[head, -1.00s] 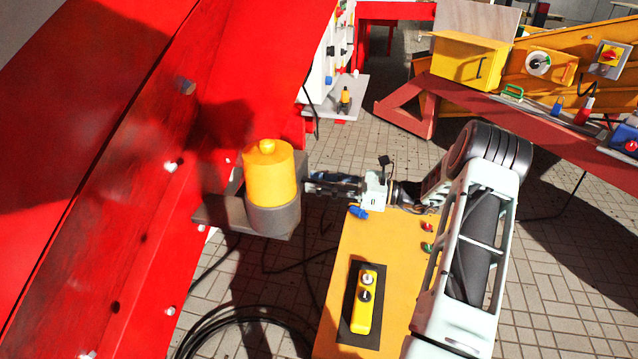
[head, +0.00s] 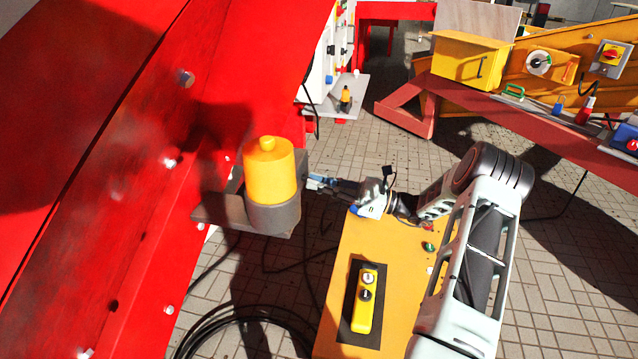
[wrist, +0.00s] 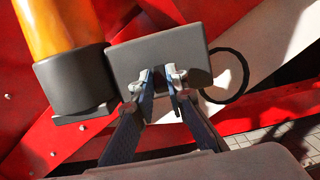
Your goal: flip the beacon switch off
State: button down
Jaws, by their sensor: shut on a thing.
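The beacon (head: 270,175) has a yellow dome on a dark grey round base and stands on a grey bracket by the red beam. In the wrist view, its orange-lit dome (wrist: 62,25) and base are at the upper left, and a grey switch box (wrist: 140,52) is beside it in the middle. My gripper (wrist: 163,84) has its fingertips against the lower part of the box, close together with a narrow gap. It is shut on the beacon switch, whose lever is mostly hidden between the tips. In the head view my gripper (head: 315,182) reaches in from the right of the beacon.
A yellow-orange table (head: 350,265) below my arm holds a yellow two-button control (head: 364,300) on a dark mat. The red beam (head: 125,200) fills the left. A black cable coil (head: 235,325) lies on the tiled floor. A yellow box (head: 468,58) stands at the back right.

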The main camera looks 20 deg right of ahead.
jog(key=shift+f, duration=0.1)
jog(key=c, duration=1.9)
grip_release()
jog(key=shift+c, duration=0.2)
jog(key=v, duration=1.2)
